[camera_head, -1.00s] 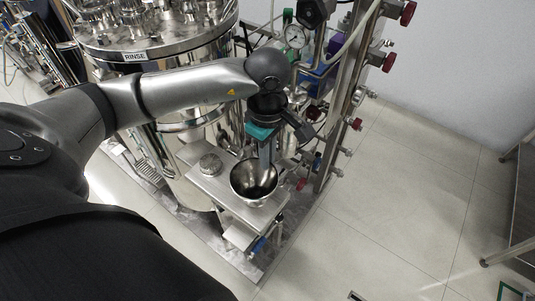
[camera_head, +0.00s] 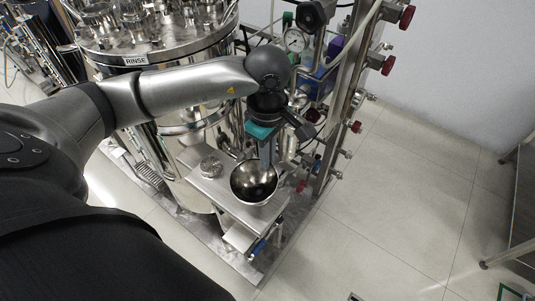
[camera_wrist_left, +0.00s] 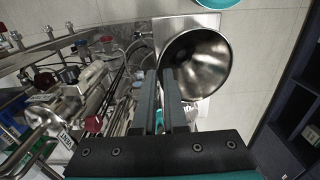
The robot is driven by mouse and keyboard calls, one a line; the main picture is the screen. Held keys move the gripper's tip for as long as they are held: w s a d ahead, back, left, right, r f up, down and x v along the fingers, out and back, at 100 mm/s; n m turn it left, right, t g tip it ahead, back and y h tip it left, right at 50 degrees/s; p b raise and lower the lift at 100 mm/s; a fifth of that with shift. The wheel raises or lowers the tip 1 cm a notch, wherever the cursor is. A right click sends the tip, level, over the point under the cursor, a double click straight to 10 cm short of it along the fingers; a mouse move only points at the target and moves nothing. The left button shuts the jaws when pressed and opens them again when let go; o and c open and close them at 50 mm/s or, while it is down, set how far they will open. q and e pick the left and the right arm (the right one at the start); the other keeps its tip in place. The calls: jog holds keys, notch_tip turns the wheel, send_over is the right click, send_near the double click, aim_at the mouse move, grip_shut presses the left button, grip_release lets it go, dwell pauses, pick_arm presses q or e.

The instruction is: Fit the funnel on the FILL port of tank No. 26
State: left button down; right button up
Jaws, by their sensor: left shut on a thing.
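The funnel (camera_head: 254,184) is a shiny steel cone with its wide mouth facing up. It is over the small steel shelf at the front of the skid. My left gripper (camera_head: 267,156) comes down from above and is shut on the funnel's rim on its far side. In the left wrist view the funnel (camera_wrist_left: 200,66) shows as a large open bowl beside the two fingers (camera_wrist_left: 168,80). The funnel's spout and whatever lies under it are hidden. A steel tank (camera_head: 170,58) stands behind my arm, with a RINSE label. No tank number or FILL label is readable.
Pipes, a gauge (camera_head: 295,40) and red-knobbed valves (camera_head: 388,65) crowd the upright frame to the right. The floor right of the skid is clear.

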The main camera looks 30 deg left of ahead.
pick_arm(q)
jog(key=shift+r+p, duration=1.2)
jog(key=shift+r, duration=0.85)
